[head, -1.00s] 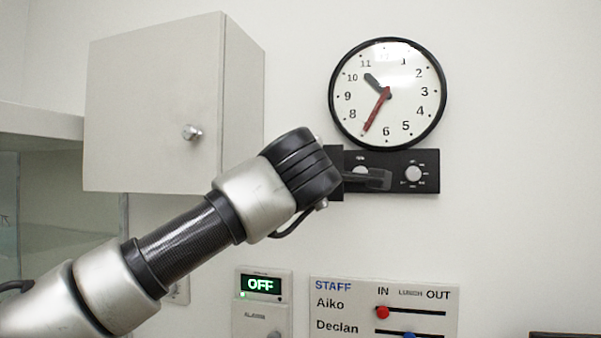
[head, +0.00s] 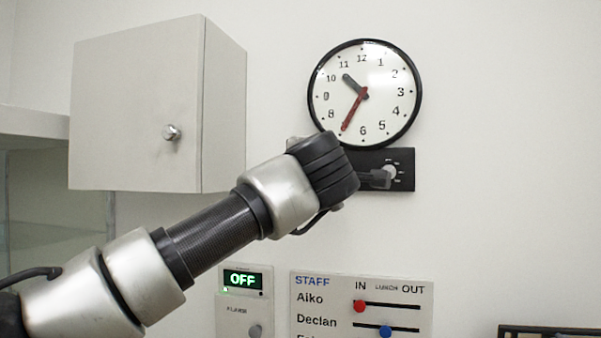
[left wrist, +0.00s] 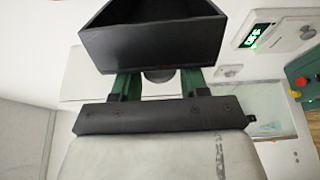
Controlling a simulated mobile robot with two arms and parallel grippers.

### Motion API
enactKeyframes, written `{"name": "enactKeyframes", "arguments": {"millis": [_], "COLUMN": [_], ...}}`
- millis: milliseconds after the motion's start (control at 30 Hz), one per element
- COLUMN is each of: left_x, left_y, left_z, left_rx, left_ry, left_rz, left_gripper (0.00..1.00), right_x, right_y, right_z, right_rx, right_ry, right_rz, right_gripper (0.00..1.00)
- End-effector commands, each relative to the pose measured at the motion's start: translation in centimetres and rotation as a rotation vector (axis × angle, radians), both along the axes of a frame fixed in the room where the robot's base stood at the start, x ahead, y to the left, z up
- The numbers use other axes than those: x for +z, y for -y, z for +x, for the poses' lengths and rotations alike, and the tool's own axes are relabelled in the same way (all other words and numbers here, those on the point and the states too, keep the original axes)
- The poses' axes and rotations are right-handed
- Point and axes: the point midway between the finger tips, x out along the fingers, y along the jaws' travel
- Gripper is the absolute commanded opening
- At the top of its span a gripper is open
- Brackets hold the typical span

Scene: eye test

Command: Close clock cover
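The clock (head: 390,115) hangs on the wall, round with a black rim and white face. Glare lies on its upper right; I cannot make out a separate cover or whether one stands open. A black panel (head: 404,160) with a pale knob sits just below it. My left gripper (head: 378,179) is in front of this panel, mostly hidden behind my wrist. In the left wrist view two green finger parts (left wrist: 160,84) stand apart, with a dark rounded thing between them and a black box shape (left wrist: 150,45) beyond. Their tips are hidden. My right gripper is not in view.
A wall cabinet (head: 135,110) with a round knob is at left. Below are an alarm box (head: 243,300) reading OFF and a staff board (head: 345,310) with sliders. A dark-framed thing (head: 550,331) shows at bottom right. The wall right of the clock is bare.

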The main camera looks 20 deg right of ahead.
Motion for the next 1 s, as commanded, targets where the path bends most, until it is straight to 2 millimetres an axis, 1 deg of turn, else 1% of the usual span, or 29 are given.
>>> {"name": "enactKeyframes", "arguments": {"millis": [33, 100, 367, 467, 567, 700, 800, 900, 1000], "left_x": [0.0, 0.0, 0.0, -0.1, -0.3, -0.4, -0.3, -0.3, -0.2], "left_y": [0.0, 0.0, -0.1, -0.2, -0.4, -1.0, -1.5, -1.8, -2.0], "left_z": [0.0, 0.0, 0.0, -0.6, -2.0, -4.8, -6.8, -8.5, -9.7], "left_rx": [0.0, 0.0, 0.001, 0.0, -0.001, -0.002, 0.0, -0.001, 0.0], "left_ry": [0.0, 0.0, 0.0, 0.002, 0.004, 0.006, 0.005, 0.004, 0.002], "left_rz": [0.0, 0.0, 0.0, 0.0, 0.0, 0.002, 0.0, 0.0, 0.0], "left_gripper": [0.52, 0.61, 0.61, 0.61, 0.61, 0.61, 0.61, 0.61, 0.61], "right_x": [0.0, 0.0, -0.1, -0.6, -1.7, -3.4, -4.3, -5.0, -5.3], "right_y": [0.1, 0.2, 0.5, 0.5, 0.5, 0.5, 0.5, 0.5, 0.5], "right_z": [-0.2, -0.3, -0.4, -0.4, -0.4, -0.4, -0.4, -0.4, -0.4], "right_rx": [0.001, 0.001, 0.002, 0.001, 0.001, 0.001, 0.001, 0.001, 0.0], "right_ry": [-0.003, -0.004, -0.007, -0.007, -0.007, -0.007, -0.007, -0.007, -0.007], "right_rz": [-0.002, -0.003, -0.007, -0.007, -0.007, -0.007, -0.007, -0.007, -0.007], "right_gripper": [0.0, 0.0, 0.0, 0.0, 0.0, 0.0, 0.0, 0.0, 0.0]}}
